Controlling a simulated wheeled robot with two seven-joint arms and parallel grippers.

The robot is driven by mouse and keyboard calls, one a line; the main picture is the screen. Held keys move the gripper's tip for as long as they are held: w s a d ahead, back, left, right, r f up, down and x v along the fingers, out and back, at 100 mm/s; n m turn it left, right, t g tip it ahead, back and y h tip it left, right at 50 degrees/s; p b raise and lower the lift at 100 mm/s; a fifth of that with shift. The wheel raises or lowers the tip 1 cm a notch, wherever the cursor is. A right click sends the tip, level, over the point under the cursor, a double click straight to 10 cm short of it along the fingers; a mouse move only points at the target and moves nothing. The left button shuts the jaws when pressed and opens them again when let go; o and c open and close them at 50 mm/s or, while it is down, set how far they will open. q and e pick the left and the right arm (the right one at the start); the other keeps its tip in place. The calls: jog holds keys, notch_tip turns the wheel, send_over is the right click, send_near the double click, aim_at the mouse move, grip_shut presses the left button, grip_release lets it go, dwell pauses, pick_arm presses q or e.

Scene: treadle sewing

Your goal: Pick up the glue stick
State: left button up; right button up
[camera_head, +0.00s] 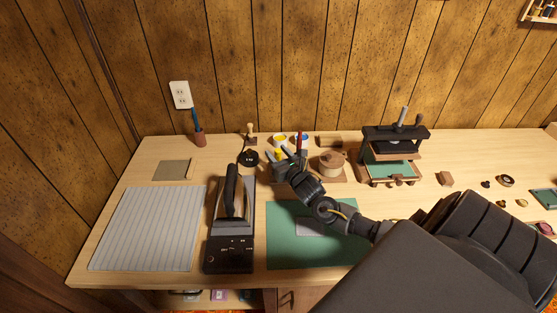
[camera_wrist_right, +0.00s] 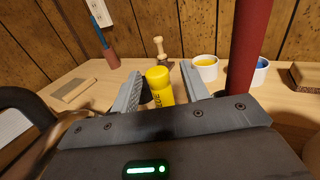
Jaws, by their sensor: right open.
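The glue stick is a yellow upright cylinder with dark lettering, seen in the right wrist view (camera_wrist_right: 160,86). In the head view only its yellow top (camera_head: 279,153) shows at my right gripper (camera_head: 283,156). In the wrist view my right gripper (camera_wrist_right: 163,84) is open, with one grey finger on each side of the glue stick. I cannot tell whether either finger touches it. The glue stick's lower part is hidden behind the gripper body. My left gripper is not in view.
A dark red upright rod (camera_wrist_right: 249,45) stands close to the right finger. White cups of yellow (camera_wrist_right: 205,66) and blue stand behind. A green mat (camera_head: 290,250) lies in front.

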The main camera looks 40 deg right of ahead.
jog(key=shift+c, duration=0.2)
grip_shut()
notch_tip(320, 180, up, 18)
jog(key=b, duration=0.1)
dwell(0.5)
